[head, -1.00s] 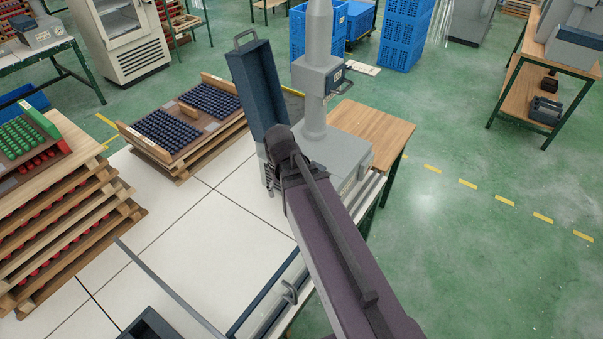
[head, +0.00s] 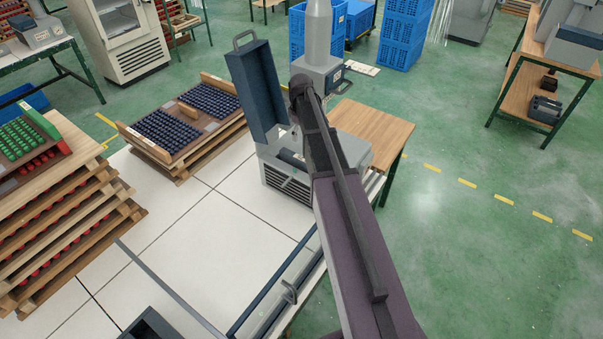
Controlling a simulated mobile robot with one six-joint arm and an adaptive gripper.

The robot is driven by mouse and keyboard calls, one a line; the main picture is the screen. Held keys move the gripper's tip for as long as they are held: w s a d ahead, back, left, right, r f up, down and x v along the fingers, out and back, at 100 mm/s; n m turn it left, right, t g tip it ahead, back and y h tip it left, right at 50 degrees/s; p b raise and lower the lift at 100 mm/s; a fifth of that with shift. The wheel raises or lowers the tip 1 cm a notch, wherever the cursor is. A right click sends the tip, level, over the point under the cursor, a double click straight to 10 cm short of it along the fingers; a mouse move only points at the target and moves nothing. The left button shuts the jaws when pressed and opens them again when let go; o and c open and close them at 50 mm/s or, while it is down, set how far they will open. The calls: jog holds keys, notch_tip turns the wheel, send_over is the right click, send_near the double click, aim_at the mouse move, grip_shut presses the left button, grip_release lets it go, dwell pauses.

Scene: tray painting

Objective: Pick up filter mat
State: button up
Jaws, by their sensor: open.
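I cannot make out a filter mat for certain in the head view. A grey machine box (head: 287,186) with a vented front stands at the far end of the white table, its dark blue lid (head: 257,92) raised. A small dark patch shows in its opening, too small to identify. My arm reaches up from the bottom edge, and its far end is in front of the machine's right side. My gripper is not visible; the arm hides whatever is beyond it.
Racks of dark blue pieces (head: 203,124) sit on stacked wooden trays left of the machine. A taller wooden stack with green and red pieces (head: 27,137) stands at far left. The white tabletop (head: 200,225) between is largely clear. A dark-edged frame (head: 262,308) lies at its front right.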

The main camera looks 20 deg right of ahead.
aim_at(302, 159)
notch_tip(302, 159, down, 8)
jog(key=b, duration=0.8)
jog(key=shift+f+b, duration=0.25)
jog(key=shift+b, duration=0.05)
jog(key=shift+f, duration=0.15)
dwell(0.5)
jog(key=shift+s+d+f+b, duration=0.1)
jog(key=shift+f+b, duration=1.15)
jog(key=shift+b, duration=0.1)
jog(key=shift+d+f+b, duration=0.1)
jog(key=shift+f+b, duration=1.15)
jog(key=shift+b, duration=0.05)
jog(key=c, duration=1)
